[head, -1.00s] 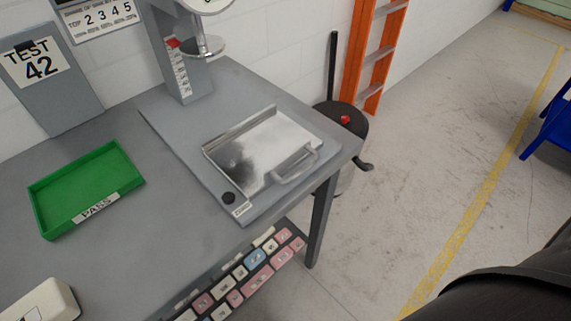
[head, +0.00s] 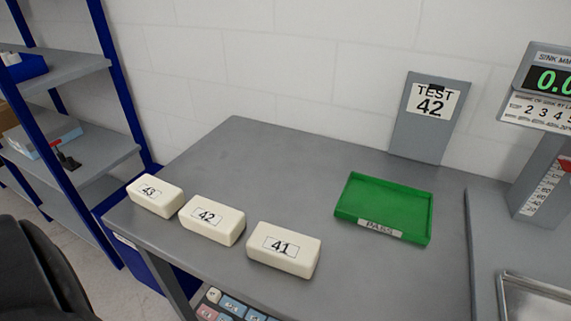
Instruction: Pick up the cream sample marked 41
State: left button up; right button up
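The cream sample marked 41 (head: 284,261) is a rounded block lying on the grey table (head: 290,170) near its front edge, label facing up. It is the rightmost of three cream blocks. The sample marked 42 (head: 212,233) lies to its left, and the sample marked 43 (head: 155,205) lies further left. The blocks stand apart with small gaps. Neither gripper shows in the head view. A dark rounded part at the lower left edge seems to be mine.
A green PASS tray (head: 432,214) lies empty right of the blocks. A TEST 42 sign (head: 430,132) stands behind it. A grey test machine (head: 541,185) with a display is at the right. Blue-framed shelves (head: 85,160) stand left of the table. The table behind the blocks is clear.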

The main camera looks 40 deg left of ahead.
aim_at(297, 255)
jog(key=j+u, duration=0.2)
jog(key=u, duration=0.2)
jog(key=j+u, duration=0.2)
jog(key=u, duration=0.2)
jog(key=l+z, duration=0.1)
jog(key=z, duration=0.3)
